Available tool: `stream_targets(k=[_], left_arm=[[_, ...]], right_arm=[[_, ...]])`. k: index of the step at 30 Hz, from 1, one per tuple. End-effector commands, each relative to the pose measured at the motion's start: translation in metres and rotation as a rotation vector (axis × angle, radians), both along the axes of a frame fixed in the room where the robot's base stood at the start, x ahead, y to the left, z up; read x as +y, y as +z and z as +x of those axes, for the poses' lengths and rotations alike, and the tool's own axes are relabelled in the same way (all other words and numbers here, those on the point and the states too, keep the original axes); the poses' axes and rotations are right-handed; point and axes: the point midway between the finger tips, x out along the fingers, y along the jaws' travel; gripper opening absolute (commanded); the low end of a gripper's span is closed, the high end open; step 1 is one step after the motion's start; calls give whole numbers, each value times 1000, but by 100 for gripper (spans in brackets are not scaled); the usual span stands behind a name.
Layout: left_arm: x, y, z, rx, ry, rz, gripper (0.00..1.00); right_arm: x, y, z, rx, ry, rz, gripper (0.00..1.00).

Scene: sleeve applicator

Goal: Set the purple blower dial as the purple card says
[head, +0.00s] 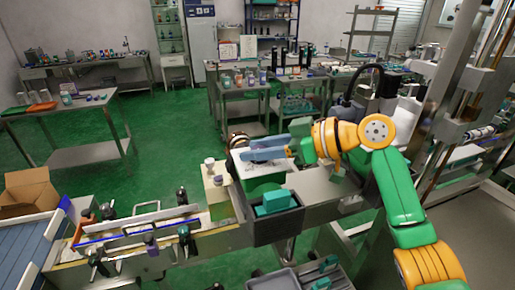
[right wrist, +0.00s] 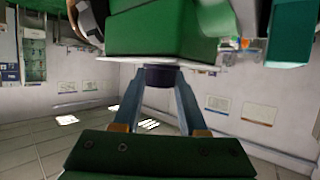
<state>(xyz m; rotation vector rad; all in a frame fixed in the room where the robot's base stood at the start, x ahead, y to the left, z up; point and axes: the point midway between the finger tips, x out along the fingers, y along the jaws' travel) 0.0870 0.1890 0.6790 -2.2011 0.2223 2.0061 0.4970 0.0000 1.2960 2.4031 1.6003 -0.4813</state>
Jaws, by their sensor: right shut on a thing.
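My right gripper (head: 259,151) reaches in from the right in the head view, its blue fingers over the white and green machine. In the right wrist view the two fingers (right wrist: 160,84) are closed on the sides of a dark purple dial (right wrist: 159,75) under a green block. Its pointer and any scale marks are hidden or too dark to read. In the head view the fingers and arm hide the dial. I cannot make out the purple card; several small cards in the right wrist view have unreadable print. My left gripper is out of view.
A dark box with a teal block (head: 274,202) sits just in front of the machine (head: 262,184). A conveyor (head: 150,240) with upright posts runs to the left, by an open cardboard box (head: 28,192). Benches stand behind, with green floor between.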

Motion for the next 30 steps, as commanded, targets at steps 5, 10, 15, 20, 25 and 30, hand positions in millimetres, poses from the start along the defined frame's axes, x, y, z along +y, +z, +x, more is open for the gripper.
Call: stream_targets(k=[5, 10, 15, 20, 25, 30], left_arm=[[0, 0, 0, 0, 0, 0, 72], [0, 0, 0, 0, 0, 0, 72], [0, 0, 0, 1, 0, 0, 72], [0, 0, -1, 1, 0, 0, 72], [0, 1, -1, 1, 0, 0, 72], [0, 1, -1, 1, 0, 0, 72]], right_arm=[[0, 4, 1, -4, 104, 7, 0], [0, 4, 1, -6, 178, 6, 0], [0, 4, 0, -8, 220, 5, 0], [0, 3, 1, -8, 235, 4, 0], [0, 3, 1, -8, 238, 3, 0], [0, 3, 1, -8, 238, 3, 0]])
